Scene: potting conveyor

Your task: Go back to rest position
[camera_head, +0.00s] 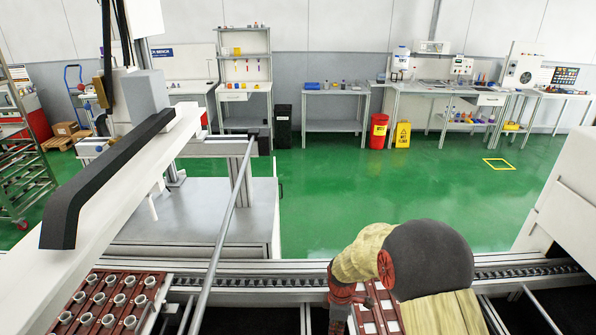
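My arm comes in at the bottom right, with pale yellow links and a large dark grey joint. Its dark red end, which looks like my gripper (342,300), points down over the conveyor (260,283), beside a red-brown tray with white squares (379,301). The fingertips are small and partly cut off by the bottom edge, so I cannot tell whether they are open or shut. No held object shows. Another red-brown tray (110,289), with several pale round pots, sits at the lower left.
A white beam with a black cover (105,180) and a grey rod (222,235) cross the left side above the conveyor. A white machine housing (565,200) stands at right.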

